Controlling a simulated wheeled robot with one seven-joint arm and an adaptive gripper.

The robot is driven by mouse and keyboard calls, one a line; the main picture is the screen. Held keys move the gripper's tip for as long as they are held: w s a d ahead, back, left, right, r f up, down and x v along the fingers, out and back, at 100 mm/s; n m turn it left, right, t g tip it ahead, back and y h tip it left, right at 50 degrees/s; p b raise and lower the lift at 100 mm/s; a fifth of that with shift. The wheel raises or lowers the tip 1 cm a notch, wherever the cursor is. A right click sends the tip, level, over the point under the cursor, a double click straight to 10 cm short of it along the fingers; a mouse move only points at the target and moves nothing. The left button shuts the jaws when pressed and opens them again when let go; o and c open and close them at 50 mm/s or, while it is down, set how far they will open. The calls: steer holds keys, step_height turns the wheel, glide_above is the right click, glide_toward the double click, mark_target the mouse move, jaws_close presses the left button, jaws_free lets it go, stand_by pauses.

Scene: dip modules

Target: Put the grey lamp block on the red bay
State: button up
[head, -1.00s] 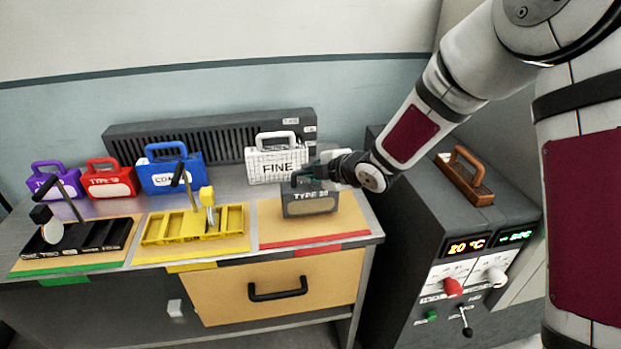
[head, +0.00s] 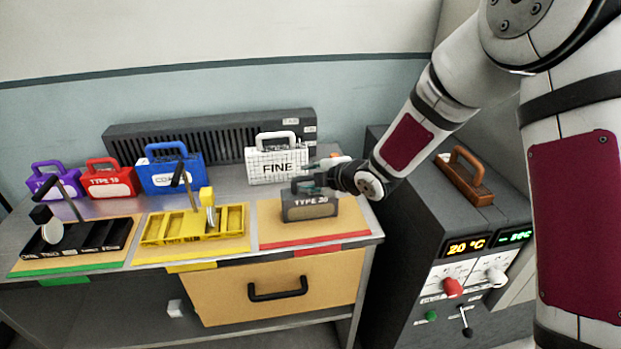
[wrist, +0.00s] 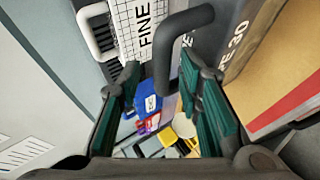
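The grey lamp block (head: 309,207), labelled TYPE 30, stands upright on the tan board of the red bay (head: 275,232), behind its red front strip. My gripper (head: 318,176) is at the block's handle, on its right side. In the wrist view my gripper (wrist: 160,115) has its green-padded fingers spread wide. The block's dark handle (wrist: 165,65) lies near the gap between them, closer to the right finger, and does not look clamped. Part of the handle is hidden by the fingers in the head view.
The white FINE block (head: 276,163) stands close behind. Blue (head: 171,172), red (head: 110,183) and purple (head: 55,184) blocks stand at the back left. A yellow tray (head: 165,229) and a black tray (head: 90,236) fill the other bays. A control cabinet (head: 405,245) stands right.

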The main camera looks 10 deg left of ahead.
steer(key=v, duration=1.2)
steer(key=shift+r, duration=0.1)
steer(key=s+d+r+m+h, duration=0.45)
steer(key=d+m, duration=0.25)
steer(key=d, duration=0.2)
steer(key=s+d+r+m+h, duration=0.4)
steer(key=s+d+r+m, duration=0.25)
steer(key=d, duration=0.25)
steer(key=s+m+g, duration=0.4)
steer(key=s+m, duration=0.6)
steer(key=s, duration=1)
steer(key=shift+d, duration=0.35)
steer(key=shift+r, duration=0.15)
